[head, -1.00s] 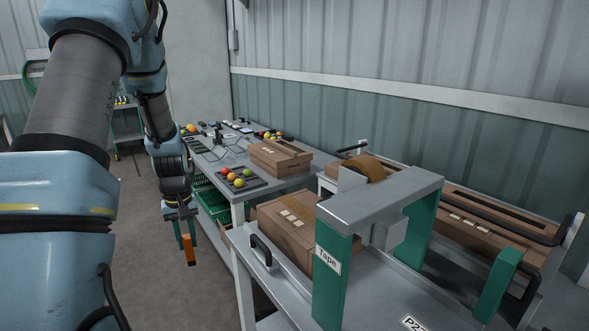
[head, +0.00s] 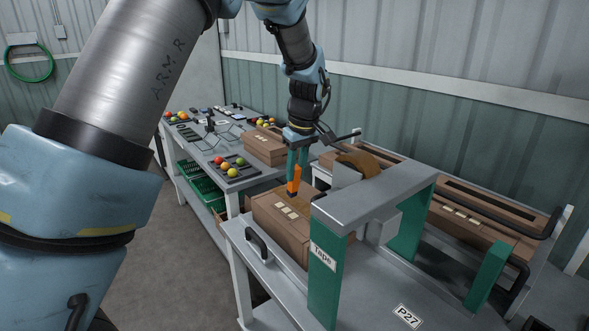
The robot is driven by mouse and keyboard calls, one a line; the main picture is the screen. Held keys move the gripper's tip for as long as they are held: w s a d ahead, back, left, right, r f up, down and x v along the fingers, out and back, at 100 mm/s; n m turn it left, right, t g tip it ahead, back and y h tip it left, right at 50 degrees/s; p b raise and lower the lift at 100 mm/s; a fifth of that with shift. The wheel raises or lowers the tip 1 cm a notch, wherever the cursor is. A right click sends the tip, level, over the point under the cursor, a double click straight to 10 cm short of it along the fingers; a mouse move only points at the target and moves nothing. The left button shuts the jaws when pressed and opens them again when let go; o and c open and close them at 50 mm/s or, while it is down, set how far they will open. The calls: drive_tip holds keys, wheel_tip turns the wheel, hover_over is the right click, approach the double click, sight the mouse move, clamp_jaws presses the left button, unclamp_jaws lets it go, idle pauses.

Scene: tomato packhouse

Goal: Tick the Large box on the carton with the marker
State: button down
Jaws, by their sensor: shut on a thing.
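My gripper (head: 296,170) points down with green fingers and is shut on an orange marker (head: 294,181) with a dark lower end. It is over the brown carton (head: 282,236) at the near end of the tape bench. The marker's tip appears close to the carton's top; I cannot tell if it touches. Small pale labels (head: 287,211) lie in a row on the carton's top, just in front of the marker. Their print is too small to read, so I cannot tell which is Large. The carton's right end is hidden behind the tape machine.
The tape machine (head: 372,208) with green legs spans the bench (head: 385,290) right of the carton. More cartons (head: 470,218) stand behind it. A second table holds another carton (head: 264,147) and a dark tray (head: 252,168) of tomatoes. The floor at left is clear.

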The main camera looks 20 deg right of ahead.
sight(295, 187)
drive_tip(key=shift+s+b+x, duration=0.2)
drive_tip(key=shift+b+x, duration=0.4)
drive_tip(key=shift+x, duration=0.3)
drive_tip(key=shift+s+b+x, duration=0.15)
drive_tip(key=shift+b+x, duration=0.4)
drive_tip(key=shift+x, duration=0.35)
drive_tip(key=shift+s+b+x, duration=0.2)
drive_tip(key=shift+b+x, duration=0.4)
drive_tip(key=shift+x, duration=0.3)
drive_tip(key=shift+d+f, duration=0.1)
drive_tip(key=shift+f, duration=0.5)
drive_tip(key=shift+s+d+r, duration=0.1)
drive_tip(key=shift+s+d, duration=0.4)
drive_tip(key=shift+d, duration=0.15)
drive_tip(key=shift+s+d+r, duration=0.1)
drive_tip(key=shift+s+d, duration=0.15)
drive_tip(key=shift+d, duration=0.15)
drive_tip(key=shift+w+a, duration=0.45)
drive_tip(key=shift+a, duration=0.15)
idle(1.0)
drive_tip(key=shift+w+a, duration=0.2)
drive_tip(key=shift+a, duration=0.05)
drive_tip(key=shift+s+d+f, duration=0.2)
drive_tip(key=shift+s+d, duration=0.15)
idle(0.6)
